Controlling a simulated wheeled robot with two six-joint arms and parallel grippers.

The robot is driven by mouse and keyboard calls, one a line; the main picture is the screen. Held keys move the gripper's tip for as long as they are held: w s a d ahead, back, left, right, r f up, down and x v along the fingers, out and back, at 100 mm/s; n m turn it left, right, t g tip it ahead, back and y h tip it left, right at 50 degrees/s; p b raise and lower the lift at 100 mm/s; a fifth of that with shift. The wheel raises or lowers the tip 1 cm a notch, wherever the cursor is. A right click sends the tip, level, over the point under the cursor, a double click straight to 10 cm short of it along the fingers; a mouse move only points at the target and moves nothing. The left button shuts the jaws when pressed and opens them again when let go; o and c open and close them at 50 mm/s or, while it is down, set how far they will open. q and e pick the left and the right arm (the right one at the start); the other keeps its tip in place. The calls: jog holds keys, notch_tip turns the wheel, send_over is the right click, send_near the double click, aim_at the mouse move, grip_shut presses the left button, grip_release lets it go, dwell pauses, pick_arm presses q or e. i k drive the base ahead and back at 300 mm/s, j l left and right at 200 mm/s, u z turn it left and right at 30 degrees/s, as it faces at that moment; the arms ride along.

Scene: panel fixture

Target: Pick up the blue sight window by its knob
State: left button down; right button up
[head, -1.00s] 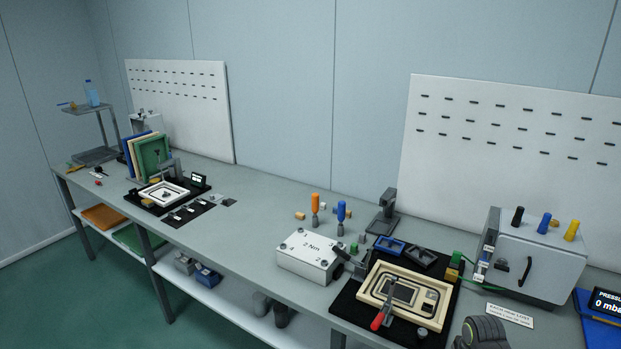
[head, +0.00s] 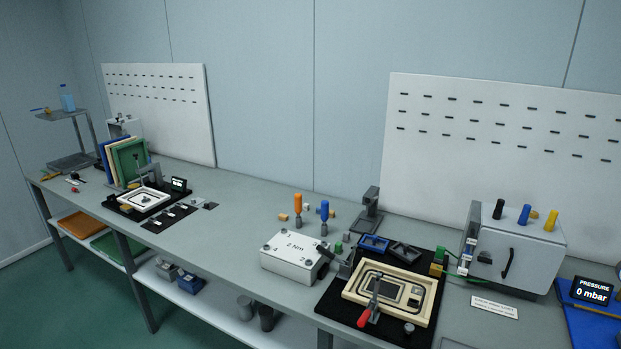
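A small blue rectangular frame with a dark middle (head: 373,243) lies on the bench behind the cream fixture, and looks like the blue sight window. Its knob is too small to make out. A similar dark grey frame (head: 406,254) lies just to its right. The cream panel fixture (head: 350,292) sits on a black mat (head: 330,305), with a red-handled clamp (head: 368,315) at its front. Neither of my grippers is in view.
A white "2 Nm" block (head: 291,262) stands left of the fixture. A grey stand (head: 368,210) rises behind the blue frame. A grey box (head: 520,255) with coloured knobs and a pressure display (head: 592,291) are at right. The bench's middle left is fairly clear.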

aim_at(374, 243)
jog(key=i+j, duration=0.1)
jog(key=i, duration=0.35)
jog(key=i+j, duration=0.1)
jog(key=i, duration=0.4)
